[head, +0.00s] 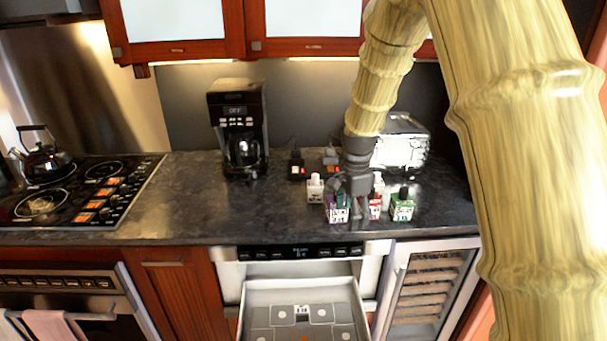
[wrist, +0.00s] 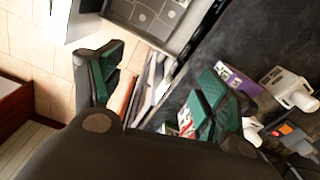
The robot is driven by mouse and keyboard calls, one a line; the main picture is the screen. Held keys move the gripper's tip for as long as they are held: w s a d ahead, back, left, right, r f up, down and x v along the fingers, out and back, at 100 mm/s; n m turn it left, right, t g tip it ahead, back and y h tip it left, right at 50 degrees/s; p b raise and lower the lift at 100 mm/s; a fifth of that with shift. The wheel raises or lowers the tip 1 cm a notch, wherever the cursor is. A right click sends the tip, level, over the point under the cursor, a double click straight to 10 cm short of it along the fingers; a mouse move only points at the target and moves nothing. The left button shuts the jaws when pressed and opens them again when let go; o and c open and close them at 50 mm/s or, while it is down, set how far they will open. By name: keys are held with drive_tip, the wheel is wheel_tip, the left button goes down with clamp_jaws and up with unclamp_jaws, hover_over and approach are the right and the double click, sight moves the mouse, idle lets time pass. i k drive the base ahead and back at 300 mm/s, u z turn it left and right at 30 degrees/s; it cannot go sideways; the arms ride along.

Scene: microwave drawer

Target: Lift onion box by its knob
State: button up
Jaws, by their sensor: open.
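A group of small boxes with knobs stands on the dark counter; their labels are too small to read, so I cannot tell which is the onion box. They include a purple-and-white box (head: 337,210), a red-and-white box (head: 375,208), a green-and-white box (head: 402,207) and a white box (head: 315,189). My gripper (head: 360,205) points down among them and partly hides some. The purple box (wrist: 236,79) and a white box (wrist: 288,88) lie beyond the right finger.
Two more small boxes, one red-marked (head: 297,168) and one orange-marked (head: 331,158), stand farther back. A toaster (head: 402,145) is behind the group, and a coffee maker (head: 240,130) to the left. The microwave drawer (head: 302,290) is open below the counter (head: 190,200), whose left-middle part is clear.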

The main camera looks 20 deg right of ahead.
sight(315, 185)
drive_tip(key=i, duration=0.9)
